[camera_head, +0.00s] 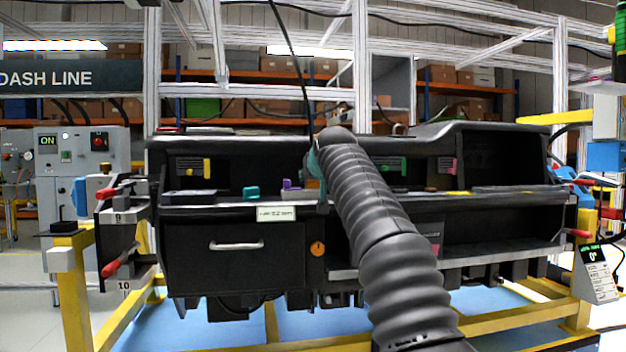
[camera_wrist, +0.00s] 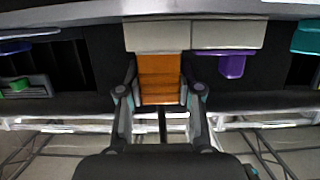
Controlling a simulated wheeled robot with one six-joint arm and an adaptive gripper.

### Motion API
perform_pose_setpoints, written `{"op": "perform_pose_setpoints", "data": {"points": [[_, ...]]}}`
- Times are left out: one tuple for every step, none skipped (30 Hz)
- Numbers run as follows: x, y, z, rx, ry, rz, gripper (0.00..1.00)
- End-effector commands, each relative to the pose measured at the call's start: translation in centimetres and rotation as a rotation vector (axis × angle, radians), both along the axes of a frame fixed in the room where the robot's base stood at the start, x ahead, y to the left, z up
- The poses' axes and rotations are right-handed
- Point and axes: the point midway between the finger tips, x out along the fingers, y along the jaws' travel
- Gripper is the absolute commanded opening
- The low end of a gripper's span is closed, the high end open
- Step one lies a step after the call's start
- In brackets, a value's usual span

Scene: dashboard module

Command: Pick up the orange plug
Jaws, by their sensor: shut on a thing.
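The orange plug (camera_wrist: 160,72) is in the middle of the wrist view, ridged and blocky, directly against a pale beige block (camera_wrist: 156,36). My gripper (camera_wrist: 160,90) has one finger on each side of the plug and is shut on it. Whether the plug is still joined to the block cannot be told. In the head view, my arm hides the plug and most of my gripper; only a bit of teal shows beside the arm's end, at the dashboard's shelf.
A purple plug (camera_wrist: 232,63) sits close beside the orange one, with a teal part (camera_wrist: 306,40) farther right and a green part (camera_wrist: 18,85) at left. The black dashboard module (camera_head: 235,245) has a drawer, an orange round knob (camera_head: 317,248) and red-handled clamps (camera_head: 118,262).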

Motion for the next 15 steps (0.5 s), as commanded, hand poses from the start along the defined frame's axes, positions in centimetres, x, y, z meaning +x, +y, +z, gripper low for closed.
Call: {"op": "perform_pose_setpoints", "data": {"points": [[0.0, 0.0, 0.7, 0.000, -0.001, 0.000, 0.00], [0.0, 0.0, 1.0, 0.000, -0.001, 0.000, 0.00], [0.0, 0.0, 1.5, 0.001, -0.002, 0.000, 0.00], [0.0, 0.0, 1.9, 0.001, -0.002, 0.000, 0.00], [0.0, 0.0, 2.3, 0.001, -0.002, 0.000, 0.00], [0.0, 0.0, 2.9, 0.001, -0.003, 0.000, 0.00], [0.0, 0.0, 3.4, 0.001, -0.003, 0.000, 0.00], [0.0, 0.0, 3.9, 0.001, -0.003, 0.000, 0.00], [0.0, 0.0, 4.6, 0.001, -0.002, 0.000, 0.00], [-0.4, -0.8, 4.5, 0.001, -0.004, -0.003, 0.00], [-0.7, -1.4, 4.7, 0.000, -0.004, -0.003, 0.00], [-1.2, -2.1, 5.2, 0.001, -0.005, -0.003, 0.00], [-1.5, -2.7, 5.6, 0.001, -0.005, -0.004, 0.00], [-1.8, -3.3, 6.0, 0.001, -0.004, -0.004, 0.00], [-2.3, -4.0, 6.5, 0.001, -0.005, -0.003, 0.00]]}}
